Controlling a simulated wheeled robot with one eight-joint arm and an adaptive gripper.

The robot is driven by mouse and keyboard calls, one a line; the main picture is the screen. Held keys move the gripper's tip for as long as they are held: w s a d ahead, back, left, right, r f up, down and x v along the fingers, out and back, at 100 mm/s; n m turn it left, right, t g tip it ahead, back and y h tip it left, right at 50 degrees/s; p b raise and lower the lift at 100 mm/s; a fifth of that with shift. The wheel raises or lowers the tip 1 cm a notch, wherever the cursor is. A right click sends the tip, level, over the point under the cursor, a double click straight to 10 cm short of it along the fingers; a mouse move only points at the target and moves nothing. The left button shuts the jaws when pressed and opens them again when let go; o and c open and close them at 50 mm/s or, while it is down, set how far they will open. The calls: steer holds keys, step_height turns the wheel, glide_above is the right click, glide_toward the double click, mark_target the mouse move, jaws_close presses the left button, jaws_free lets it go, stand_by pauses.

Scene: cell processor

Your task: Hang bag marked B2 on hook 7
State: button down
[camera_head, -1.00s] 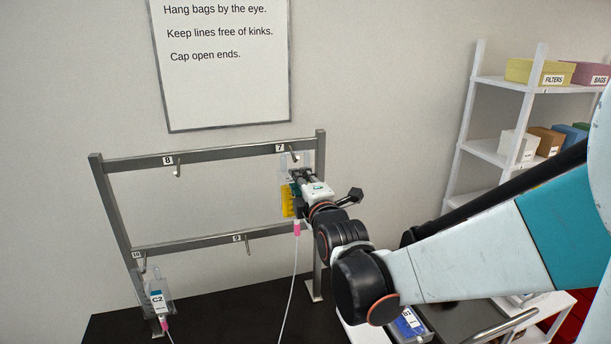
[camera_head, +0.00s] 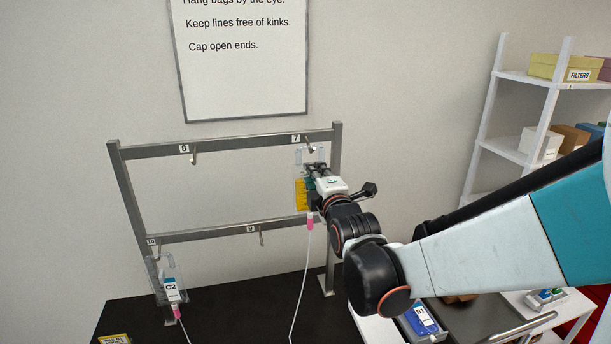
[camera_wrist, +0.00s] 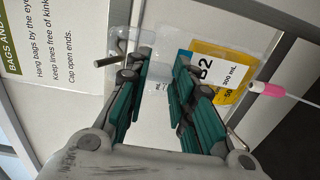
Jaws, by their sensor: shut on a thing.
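My gripper (camera_head: 316,171) is shut on the clear upper part of the bag; the fingers (camera_wrist: 160,75) also show in the wrist view. Hook 7 (camera_head: 311,147) is right by the bag's top edge. A metal peg (camera_wrist: 108,61) lies close to the bag's top in the wrist view. I cannot tell whether the eye is around the hook.
The rack (camera_head: 240,145) also has hook 8 (camera_head: 193,158) and hook 9 (camera_head: 261,238), both bare. Bag C2 (camera_head: 170,284) hangs at hook 10, lower left. A line with a pink connector (camera_head: 310,222) runs down from B2. White shelves (camera_head: 520,150) stand at right.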

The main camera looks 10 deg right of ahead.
steer(key=shift+s+f, duration=0.1)
steer(key=c, duration=1.3)
jaws_free()
steer(key=o, duration=0.5)
steer(key=s+p, duration=0.1)
steer(key=s, duration=0.6)
